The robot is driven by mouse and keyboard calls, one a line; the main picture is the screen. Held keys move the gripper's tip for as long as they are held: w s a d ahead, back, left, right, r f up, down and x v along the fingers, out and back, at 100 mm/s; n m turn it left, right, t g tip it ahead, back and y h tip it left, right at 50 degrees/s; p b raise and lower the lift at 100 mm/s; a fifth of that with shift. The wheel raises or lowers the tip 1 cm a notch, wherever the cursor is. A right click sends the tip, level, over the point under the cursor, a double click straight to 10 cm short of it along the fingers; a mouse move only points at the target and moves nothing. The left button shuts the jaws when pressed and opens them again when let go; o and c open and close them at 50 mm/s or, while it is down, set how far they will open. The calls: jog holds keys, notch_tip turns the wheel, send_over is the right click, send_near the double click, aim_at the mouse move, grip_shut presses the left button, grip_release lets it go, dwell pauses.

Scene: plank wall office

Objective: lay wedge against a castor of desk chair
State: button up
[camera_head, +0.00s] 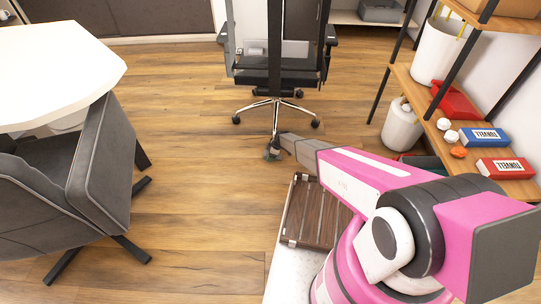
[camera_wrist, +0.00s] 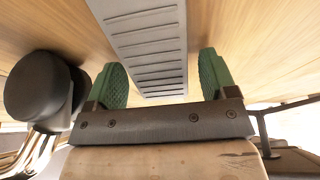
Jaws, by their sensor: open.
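The desk chair (camera_head: 278,75) stands at the back centre on a chrome star base with black castors. My gripper (camera_head: 273,153) is low at the front of the chair base, beside its front leg. In the wrist view its two green-padded fingers (camera_wrist: 160,78) are open. The grey ridged wedge (camera_wrist: 150,45) lies between them, with a gap on each side, and runs out of the top of the picture. A black castor (camera_wrist: 45,90) is left of the left finger, apart from the visible part of the wedge. The wedge's far end is out of view.
A grey armchair (camera_head: 100,170) and white table (camera_head: 55,70) stand at left. A shelf (camera_head: 430,120) with boxes is at right, with a white canister (camera_head: 401,128) beside it. The wooden floor between armchair and desk chair is clear.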

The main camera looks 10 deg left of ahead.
jog(key=shift+r, duration=0.15)
jog(key=s+v, duration=0.1)
jog(key=v, duration=1.1)
jog(key=s+d+r+m+h, duration=0.1)
jog(key=s+d+r+m, duration=0.2)
jog(key=d+r, duration=0.55)
jog(key=s+d+r+m, duration=0.3)
jog(key=d+r+m, duration=0.1)
jog(key=d+r, duration=0.4)
jog(key=s+d+r+m+h, duration=0.1)
jog(key=s+d+r+m, duration=0.2)
jog(key=d+r, duration=0.45)
jog(key=s+d+r+m+h, duration=0.2)
jog(key=s+d+r+m, duration=0.8)
jog(key=s+d+r, duration=0.5)
notch_tip(320, 180, up, 4)
jog(key=shift+s+d+r+t+h, duration=0.1)
jog(key=shift+s+d+t+h, duration=0.2)
jog(key=shift+d+t, duration=0.1)
